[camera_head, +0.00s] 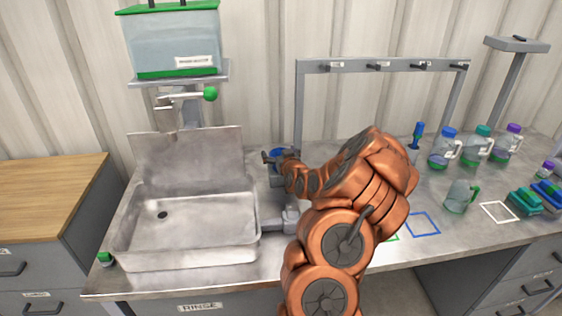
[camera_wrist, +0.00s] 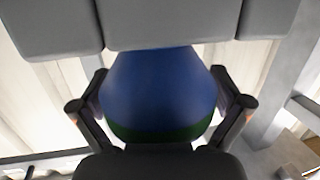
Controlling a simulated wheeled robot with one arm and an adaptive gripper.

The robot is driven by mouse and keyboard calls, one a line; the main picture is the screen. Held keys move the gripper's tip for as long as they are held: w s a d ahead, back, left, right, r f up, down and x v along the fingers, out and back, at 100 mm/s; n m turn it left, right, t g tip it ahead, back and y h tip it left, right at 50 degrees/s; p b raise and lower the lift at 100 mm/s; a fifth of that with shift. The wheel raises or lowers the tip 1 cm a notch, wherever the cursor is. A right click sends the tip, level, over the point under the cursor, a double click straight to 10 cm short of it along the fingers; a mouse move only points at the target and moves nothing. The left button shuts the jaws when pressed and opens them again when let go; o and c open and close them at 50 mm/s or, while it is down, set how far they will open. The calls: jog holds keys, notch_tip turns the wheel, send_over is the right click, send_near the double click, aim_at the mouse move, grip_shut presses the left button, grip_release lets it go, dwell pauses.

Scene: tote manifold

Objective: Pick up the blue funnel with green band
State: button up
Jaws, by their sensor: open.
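The blue funnel with green band (camera_wrist: 160,90) fills the middle of the wrist view, its blue body above and the dark green band below. In the head view, a blue part of it (camera_head: 279,152) shows behind my gripper (camera_head: 270,158), just right of the sink. In the wrist view, my gripper's fingers (camera_wrist: 160,108) stand open, one on each side of the funnel. I cannot tell whether they touch it. The rest of the funnel is hidden by my gripper and arm.
A metal sink (camera_head: 190,215) lies left of my gripper, under a clear tank (camera_head: 175,42) with green trim. A grey rack with hooks (camera_head: 385,66) stands behind my arm.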

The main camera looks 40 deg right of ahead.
jog(key=shift+c, duration=0.2)
jog(key=c, duration=1)
jog(key=shift+c, duration=0.3)
